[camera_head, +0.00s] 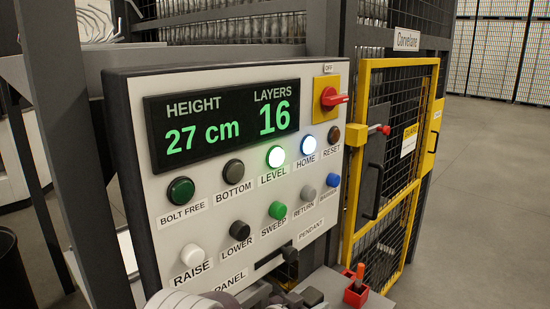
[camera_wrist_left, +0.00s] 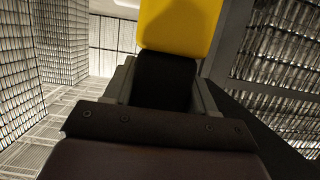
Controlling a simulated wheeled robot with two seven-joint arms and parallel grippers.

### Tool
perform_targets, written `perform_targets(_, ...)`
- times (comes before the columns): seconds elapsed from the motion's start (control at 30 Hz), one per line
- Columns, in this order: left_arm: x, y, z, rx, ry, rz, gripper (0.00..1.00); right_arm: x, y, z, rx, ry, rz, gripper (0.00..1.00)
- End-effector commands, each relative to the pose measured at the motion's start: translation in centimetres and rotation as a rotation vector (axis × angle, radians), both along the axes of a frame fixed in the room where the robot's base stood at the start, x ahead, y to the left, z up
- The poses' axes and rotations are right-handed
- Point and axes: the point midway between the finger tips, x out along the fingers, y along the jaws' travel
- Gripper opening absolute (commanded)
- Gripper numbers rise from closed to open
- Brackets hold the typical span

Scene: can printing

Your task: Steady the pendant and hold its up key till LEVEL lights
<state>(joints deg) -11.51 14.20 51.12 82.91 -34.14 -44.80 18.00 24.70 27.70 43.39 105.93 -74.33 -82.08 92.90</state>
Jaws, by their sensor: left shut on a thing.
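In the left wrist view a yellow and black thing, which looks like the pendant (camera_wrist_left: 180,25), stands between the fingers of my left gripper (camera_wrist_left: 163,82). The fingers are shut on its black part. Its up key cannot be made out. In the head view my left gripper (camera_head: 297,296) is at the bottom edge, in front of the panel's lower edge, mostly cut off. The LEVEL lamp (camera_head: 275,157) on the panel glows bright white with a green rim. My right gripper does not show.
The panel (camera_head: 215,205) display (camera_head: 222,121) reads HEIGHT 27 cm, LAYERS 16. The HOME lamp (camera_head: 308,146) is also lit. A red holder (camera_head: 355,297) with an orange-topped handle stands right of my gripper. A yellow-framed mesh guard door (camera_head: 365,150) is beyond; open floor lies right.

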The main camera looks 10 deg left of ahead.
Motion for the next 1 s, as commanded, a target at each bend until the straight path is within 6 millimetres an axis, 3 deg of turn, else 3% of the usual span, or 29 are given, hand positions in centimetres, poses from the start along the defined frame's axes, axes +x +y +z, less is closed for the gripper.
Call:
perform_targets(0.4, -0.2, 0.0, -0.4, 0.002, 0.009, -0.001, 0.05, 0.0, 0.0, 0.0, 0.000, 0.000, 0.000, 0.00)
perform_targets(0.43, -0.2, 0.0, -0.4, 0.002, 0.009, -0.001, 0.62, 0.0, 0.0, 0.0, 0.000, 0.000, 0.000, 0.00)
perform_targets(0.5, -0.1, 0.0, -0.4, 0.003, 0.008, 0.000, 0.85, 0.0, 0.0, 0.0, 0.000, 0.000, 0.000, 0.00)
perform_targets(0.83, -0.3, 0.2, 0.1, 0.000, 0.002, 0.000, 0.85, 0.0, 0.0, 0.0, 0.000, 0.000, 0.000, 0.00)
perform_targets(1.0, -2.9, 2.2, 1.1, 0.001, 0.002, 0.002, 0.85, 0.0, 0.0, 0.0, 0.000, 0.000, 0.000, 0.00)
